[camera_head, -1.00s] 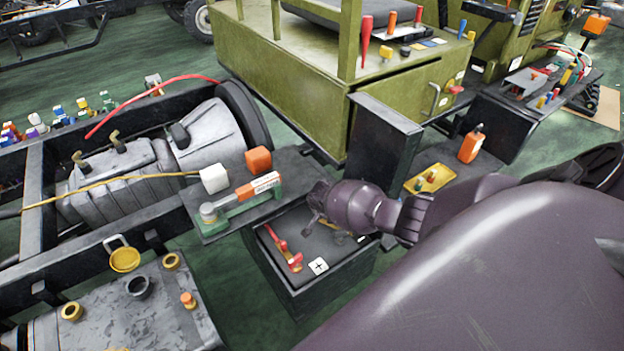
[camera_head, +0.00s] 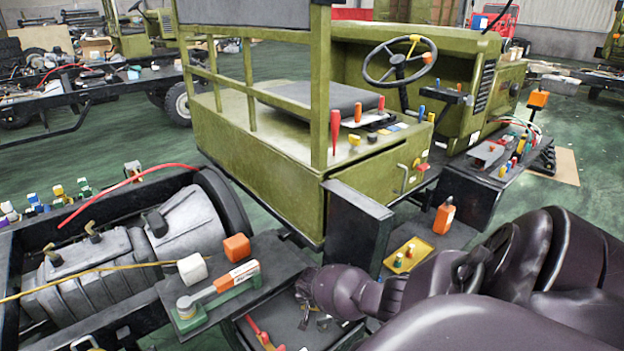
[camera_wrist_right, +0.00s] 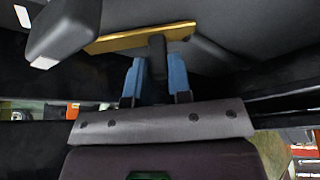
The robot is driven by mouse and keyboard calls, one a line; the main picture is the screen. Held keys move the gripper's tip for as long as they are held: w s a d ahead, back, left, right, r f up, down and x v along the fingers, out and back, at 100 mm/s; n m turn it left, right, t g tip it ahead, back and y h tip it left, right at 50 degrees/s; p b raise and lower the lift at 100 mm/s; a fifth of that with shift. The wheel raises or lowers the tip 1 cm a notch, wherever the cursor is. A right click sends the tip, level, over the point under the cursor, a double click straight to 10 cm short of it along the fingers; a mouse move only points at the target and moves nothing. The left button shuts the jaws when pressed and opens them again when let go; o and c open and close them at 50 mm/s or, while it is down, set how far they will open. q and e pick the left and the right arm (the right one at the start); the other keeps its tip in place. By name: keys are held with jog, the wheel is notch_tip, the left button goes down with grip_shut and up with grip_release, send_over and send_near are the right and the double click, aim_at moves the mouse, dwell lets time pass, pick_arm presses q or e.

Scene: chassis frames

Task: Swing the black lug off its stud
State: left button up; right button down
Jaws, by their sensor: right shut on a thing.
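The battery (camera_head: 285,335) is a black box low in the head view, its front cut off by the lower edge. A red clamp (camera_head: 263,337) sits at its left side. My right gripper (camera_head: 308,310) reaches over the battery top from the right and hides much of it. In the right wrist view its blue fingertips (camera_wrist_right: 154,85) are shut on a narrow black piece, which I take to be the black lug (camera_wrist_right: 157,52). A gold-coloured bar (camera_wrist_right: 135,38) runs just beyond it. The stud cannot be made out. My left gripper is not in view.
A dark upright panel (camera_head: 355,230) rises behind. A yellow tray (camera_head: 409,254) and orange bottle (camera_head: 444,217) lie right of it.

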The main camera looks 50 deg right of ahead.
jog(key=shift+s+f, duration=0.1)
jog(key=c, duration=1.2)
grip_release()
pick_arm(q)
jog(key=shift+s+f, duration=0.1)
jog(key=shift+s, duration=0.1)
pick_arm(e)
jog(key=shift+o, duration=0.8)
jog(key=shift+a+r+p, duration=0.15)
jog(key=shift+r+p, duration=0.2)
jog(key=shift+r, duration=0.25)
pick_arm(q)
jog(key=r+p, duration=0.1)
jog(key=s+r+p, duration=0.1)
jog(key=p, duration=0.1)
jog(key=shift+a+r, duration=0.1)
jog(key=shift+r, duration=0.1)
pick_arm(e)
jog(key=v, duration=0.9)
jog(key=shift+s+a+r, duration=0.15)
jog(key=shift+r, duration=0.15)
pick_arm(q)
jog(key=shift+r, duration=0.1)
